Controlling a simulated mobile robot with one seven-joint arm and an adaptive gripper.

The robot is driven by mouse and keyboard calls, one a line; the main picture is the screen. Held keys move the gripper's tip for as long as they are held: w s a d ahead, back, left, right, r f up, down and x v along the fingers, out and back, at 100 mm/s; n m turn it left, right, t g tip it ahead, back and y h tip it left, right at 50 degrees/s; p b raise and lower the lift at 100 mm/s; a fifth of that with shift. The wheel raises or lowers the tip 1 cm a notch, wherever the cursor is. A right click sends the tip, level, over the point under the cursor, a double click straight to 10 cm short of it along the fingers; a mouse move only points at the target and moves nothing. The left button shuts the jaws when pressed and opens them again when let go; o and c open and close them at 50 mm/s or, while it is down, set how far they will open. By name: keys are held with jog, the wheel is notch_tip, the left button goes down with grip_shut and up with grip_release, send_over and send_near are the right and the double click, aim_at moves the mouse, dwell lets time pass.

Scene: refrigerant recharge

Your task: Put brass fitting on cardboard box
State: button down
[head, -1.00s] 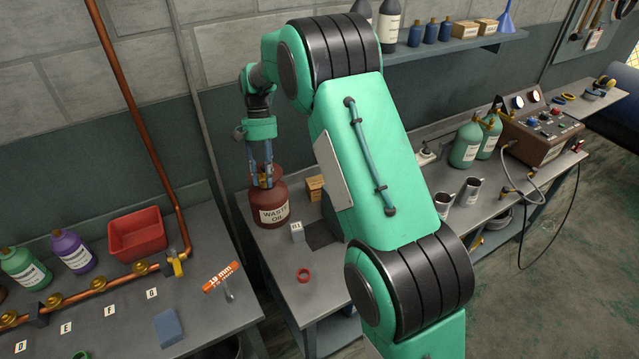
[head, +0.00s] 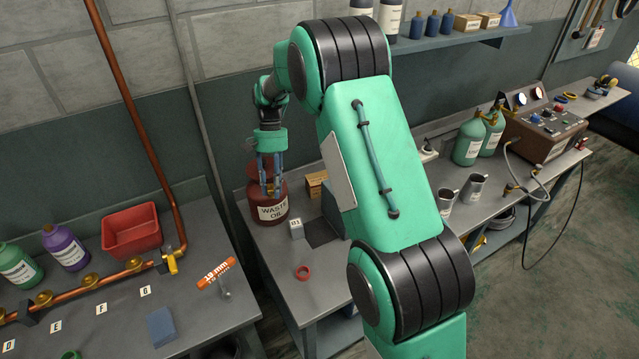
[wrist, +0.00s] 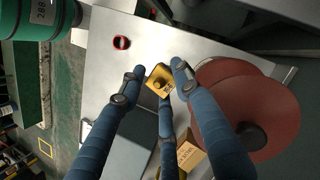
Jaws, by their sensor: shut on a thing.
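The brass fitting (wrist: 160,79) is a yellow, blocky piece with a round top and a small dark label. It sits between the tips of my three blue fingers in the wrist view. My gripper (head: 270,192) is shut on it, in front of the waste oil can in the head view; the fitting is hard to make out there. The cardboard box (head: 317,184) stands on the bench, right of my gripper and partly hidden by my arm. It also shows low in the wrist view (wrist: 190,156), partly covered by a finger.
The dark red waste oil can (head: 271,207) stands close beside my fingers. A small labelled grey block (head: 297,230) and a red ring (head: 303,272) are on the bench (head: 280,257). The left bench carries a copper pipe and a red bin (head: 131,232).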

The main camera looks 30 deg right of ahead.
notch_tip(320, 180, down, 3)
jog(key=s+d+m+b, duration=0.1)
jog(key=d+m, duration=0.1)
jog(key=d, duration=0.1)
jog(key=r+m+t+y+p, duration=0.15)
jog(key=m+t+p, duration=0.5)
jog(key=m, duration=1.05)
send_over(324, 176)
jog(key=s+a, duration=0.2)
jog(key=s, duration=0.2)
jog(key=shift+w+a+f+g, duration=0.1)
jog(key=shift+f+g, duration=0.05)
jog(key=shift+g, duration=0.3)
jog(key=shift+f, duration=0.1)
jog(key=shift+f+b, duration=0.4)
jog(key=shift+f, duration=2.6)
jog(key=shift+f, duration=0.1)
jog(key=shift+f+b, duration=0.3)
jog(key=shift+f, duration=1.5)
jog(key=shift+f, duration=0.1)
